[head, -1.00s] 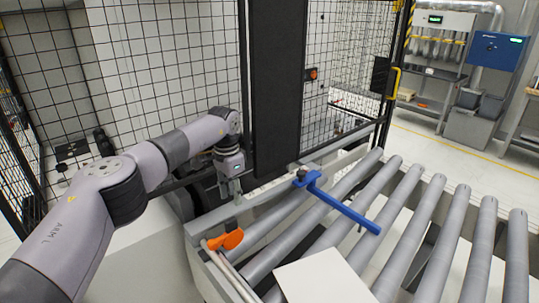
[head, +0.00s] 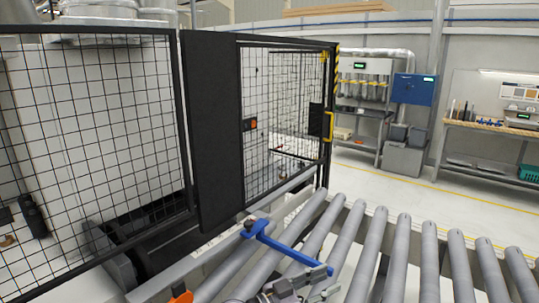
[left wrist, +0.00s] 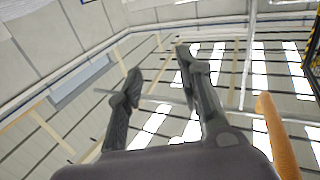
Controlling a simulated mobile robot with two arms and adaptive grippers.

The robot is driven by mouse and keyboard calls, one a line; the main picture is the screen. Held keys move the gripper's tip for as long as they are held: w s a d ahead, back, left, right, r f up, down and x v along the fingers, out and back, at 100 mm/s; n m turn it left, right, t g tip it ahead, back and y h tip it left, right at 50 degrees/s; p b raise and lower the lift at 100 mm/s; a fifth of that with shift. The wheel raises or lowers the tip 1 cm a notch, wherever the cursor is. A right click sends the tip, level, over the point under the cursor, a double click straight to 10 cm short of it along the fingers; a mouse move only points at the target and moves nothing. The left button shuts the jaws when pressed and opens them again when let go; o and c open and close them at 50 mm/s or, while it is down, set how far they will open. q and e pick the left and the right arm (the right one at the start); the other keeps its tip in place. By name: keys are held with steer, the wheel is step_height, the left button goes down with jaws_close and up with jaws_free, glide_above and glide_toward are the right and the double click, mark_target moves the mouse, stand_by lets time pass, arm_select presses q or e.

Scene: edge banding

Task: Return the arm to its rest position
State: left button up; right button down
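My left gripper (head: 322,283) shows at the bottom edge of the head view, in front of the rollers, with most of its arm out of frame. In the left wrist view its two dark fingers (left wrist: 158,65) point upward and stand apart, with nothing held between them. Behind them are the ceiling beams and bright roof panels. My right gripper is in neither view.
The roller conveyor (head: 372,240) runs across the lower right. A blue bar (head: 290,250) sticks out over it near the gripper. An orange part (head: 181,296) shows at the bottom edge. A black mesh fence (head: 100,130) stands behind. Open floor lies beyond the rollers.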

arm_select(q)
steer(key=a+f+n+t+y, duration=0.1)
steer(key=a+n+t+y, duration=0.85)
steer(key=a, duration=0.25)
steer(key=s+a+f+n+g+y, duration=0.3)
steer(key=s+a+f+g+y, duration=0.15)
steer(key=s+a+f, duration=0.45)
steer(key=s+a+f+m+g+y, duration=0.1)
steer(key=s+a+f+g, duration=0.25)
steer(key=s, duration=0.45)
steer(key=s+a+f+g, duration=0.25)
steer(key=s+a, duration=0.25)
steer(key=s, duration=0.3)
steer(key=s+a+f+m+g+y, duration=0.15)
steer(key=s+a+g, duration=0.25)
steer(key=s, duration=0.5)
step_height(320, 180, down, 30)
steer(key=f+b, duration=0.1)
steer(key=b, duration=0.2)
steer(key=s+a+f+g+b, duration=0.2)
steer(key=s+f+b, duration=0.1)
steer(key=s+f, duration=1.4)
steer(key=shift+s+a+f, duration=0.2)
steer(key=shift+a+f, duration=0.1)
